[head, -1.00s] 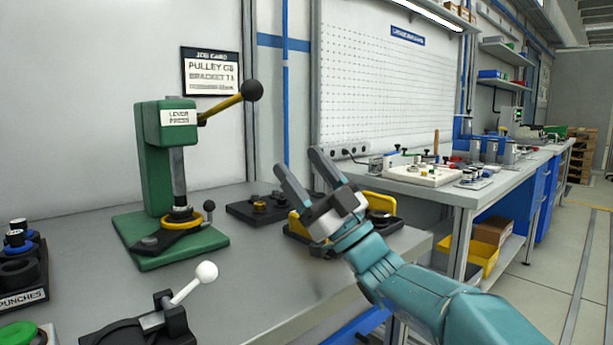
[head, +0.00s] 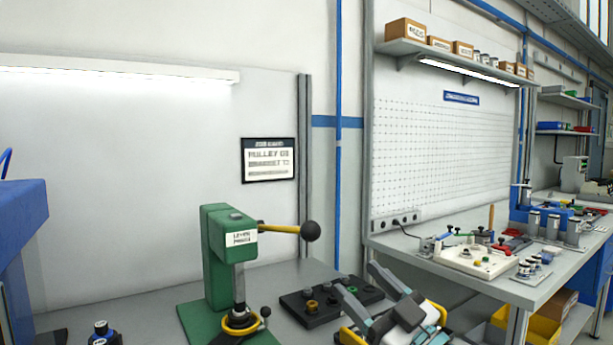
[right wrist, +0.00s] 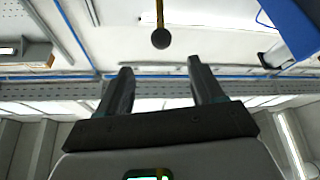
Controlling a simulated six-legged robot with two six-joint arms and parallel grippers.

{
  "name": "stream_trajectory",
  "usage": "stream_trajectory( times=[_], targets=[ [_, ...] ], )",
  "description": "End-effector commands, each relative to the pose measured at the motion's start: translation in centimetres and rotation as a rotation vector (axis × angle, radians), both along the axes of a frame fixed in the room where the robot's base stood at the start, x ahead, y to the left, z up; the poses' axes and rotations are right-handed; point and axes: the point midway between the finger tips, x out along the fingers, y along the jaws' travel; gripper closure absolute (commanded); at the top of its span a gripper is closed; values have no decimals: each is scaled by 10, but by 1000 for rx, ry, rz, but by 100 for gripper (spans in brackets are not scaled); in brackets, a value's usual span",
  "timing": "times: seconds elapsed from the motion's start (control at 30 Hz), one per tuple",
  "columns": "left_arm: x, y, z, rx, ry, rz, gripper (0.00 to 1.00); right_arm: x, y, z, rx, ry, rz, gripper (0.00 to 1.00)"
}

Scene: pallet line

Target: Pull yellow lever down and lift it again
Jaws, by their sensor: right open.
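The green lever press (head: 222,262) stands on the workbench left of centre in the head view. Its yellow lever (head: 279,229) points right from the press head, about level, and ends in a black ball knob (head: 310,231). In the right wrist view the yellow lever (right wrist: 159,14) hangs in at the top, with the black knob (right wrist: 161,39) beyond the fingertips and between their lines. My right gripper (head: 364,292) is open and empty, below and to the right of the knob, apart from it. Its two fingers also show in the right wrist view (right wrist: 160,66). My left gripper is not in view.
A black tray with round parts (head: 322,305) lies right of the press, partly behind my right gripper. A blue machine (head: 22,245) stands at the left edge. The space around the knob is clear.

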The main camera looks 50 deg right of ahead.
Motion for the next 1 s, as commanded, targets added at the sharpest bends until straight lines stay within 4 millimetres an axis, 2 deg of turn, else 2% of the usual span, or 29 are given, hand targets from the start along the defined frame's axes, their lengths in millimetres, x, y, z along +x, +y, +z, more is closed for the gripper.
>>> stream_trajectory(
  times=[0.03, 0.07, 0.2, 0.33, 0.8, 1.0],
  targets=[
    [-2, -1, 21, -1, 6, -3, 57, -2, 2, 14, 8, 21, -8, 34],
    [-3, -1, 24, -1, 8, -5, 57, -3, 3, 13, 12, 31, -10, 34],
    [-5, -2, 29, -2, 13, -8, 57, -3, 5, 10, 22, 56, -14, 34],
    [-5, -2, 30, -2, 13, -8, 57, 8, 4, 13, 23, 55, -11, 34],
    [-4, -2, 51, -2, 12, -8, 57, 106, -17, 53, 23, 56, -12, 34],
    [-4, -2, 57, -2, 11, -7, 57, 134, -23, 64, 23, 55, -14, 34]
  ],
)
